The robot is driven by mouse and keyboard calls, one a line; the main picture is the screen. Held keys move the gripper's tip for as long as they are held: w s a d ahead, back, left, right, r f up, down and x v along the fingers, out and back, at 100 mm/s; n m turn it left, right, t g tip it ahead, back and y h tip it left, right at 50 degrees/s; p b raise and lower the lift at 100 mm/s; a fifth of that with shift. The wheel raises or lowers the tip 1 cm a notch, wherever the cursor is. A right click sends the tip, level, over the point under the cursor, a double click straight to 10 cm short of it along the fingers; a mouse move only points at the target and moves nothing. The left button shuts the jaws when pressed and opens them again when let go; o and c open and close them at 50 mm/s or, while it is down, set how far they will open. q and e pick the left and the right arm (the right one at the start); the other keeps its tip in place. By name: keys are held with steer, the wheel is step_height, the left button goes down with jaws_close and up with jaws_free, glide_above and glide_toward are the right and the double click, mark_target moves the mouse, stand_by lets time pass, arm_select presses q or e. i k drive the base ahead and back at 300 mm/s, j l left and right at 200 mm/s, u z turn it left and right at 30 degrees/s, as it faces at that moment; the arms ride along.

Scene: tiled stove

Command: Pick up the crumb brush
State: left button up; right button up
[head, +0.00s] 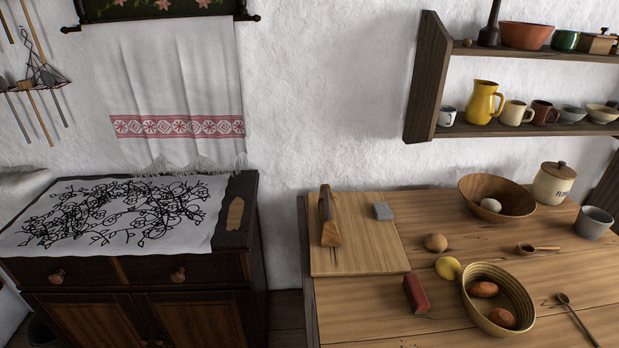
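I cannot tell for certain which thing is the crumb brush. A long brown wooden piece (330,218) lies on the pale cutting board (383,262) at the left end of the table; it may be the brush, but no bristles can be made out. A small flat light-wood piece (235,213) lies on the dark right end of the cabinet top, and it too could be a brush. A short red block (415,293) lies on the table in front of the board. Neither of my grippers is in view.
A wall shelf (535,130) overhangs the back right.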

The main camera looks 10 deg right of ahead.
mark_target(417, 299)
steer(key=z, duration=1.35)
steer(key=i+l, duration=0.15)
steer(key=l, duration=0.25)
steer(key=i+l+z, duration=0.1)
steer(key=l, duration=0.3)
steer(key=i+l, duration=0.25)
steer(key=i+l+z, duration=0.1)
steer(key=l, duration=0.4)
steer(key=i, duration=0.1)
